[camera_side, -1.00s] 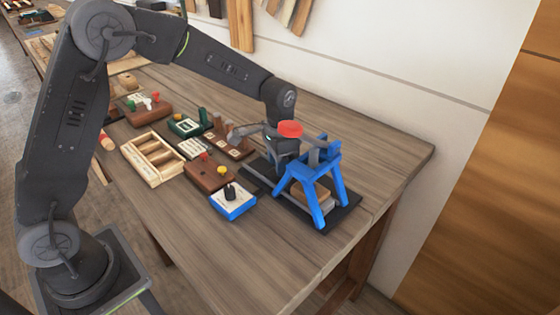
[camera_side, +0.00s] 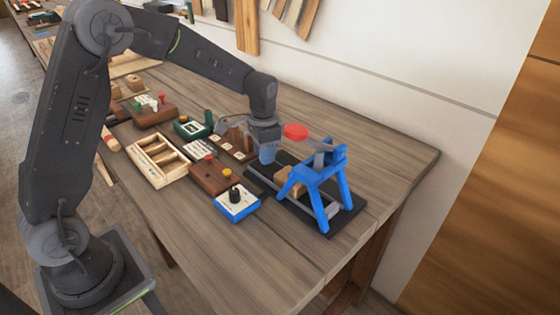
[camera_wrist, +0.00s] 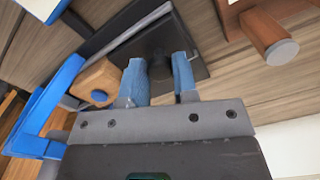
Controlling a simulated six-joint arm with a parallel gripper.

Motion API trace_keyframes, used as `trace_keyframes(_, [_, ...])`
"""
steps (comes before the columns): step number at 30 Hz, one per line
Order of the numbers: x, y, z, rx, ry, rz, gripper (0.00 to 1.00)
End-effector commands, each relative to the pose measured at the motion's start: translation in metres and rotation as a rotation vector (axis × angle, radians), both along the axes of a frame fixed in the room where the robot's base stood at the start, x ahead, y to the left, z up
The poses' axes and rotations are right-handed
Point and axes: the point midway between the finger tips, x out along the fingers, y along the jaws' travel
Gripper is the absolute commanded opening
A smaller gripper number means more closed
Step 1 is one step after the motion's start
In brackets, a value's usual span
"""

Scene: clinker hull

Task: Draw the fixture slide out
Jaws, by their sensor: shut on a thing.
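The fixture is a blue frame (camera_side: 325,178) on a dark base plate (camera_side: 348,214) at the right of the bench, with a red disc (camera_side: 296,131) at its top. Its slide carries a wooden block (camera_side: 286,184), which now shows at the frame's left side. In the wrist view the wooden block (camera_wrist: 97,77) with a blue round spot is left of my fingers, beside the blue frame (camera_wrist: 40,112).
A wooden tray (camera_side: 158,160) and several small fixtures lie farther left. The bench right of the frame is clear.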

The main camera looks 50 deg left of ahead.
Motion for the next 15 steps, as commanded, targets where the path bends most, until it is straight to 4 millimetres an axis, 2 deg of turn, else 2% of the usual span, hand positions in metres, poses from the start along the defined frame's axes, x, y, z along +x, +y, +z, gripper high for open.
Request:
trace_keyframes(1, [0.001,0.011,0.0,0.001,-0.004,0.005,0.0])
trace_keyframes(4, [0.0,0.023,0.0,0.001,-0.004,0.003,0.0])
trace_keyframes(14, [0.0,0.026,0.0,0.0,-0.004,0.0,0.0])
trace_keyframes(15, [0.0,0.026,0.0,0.001,-0.004,0.0,0.29])
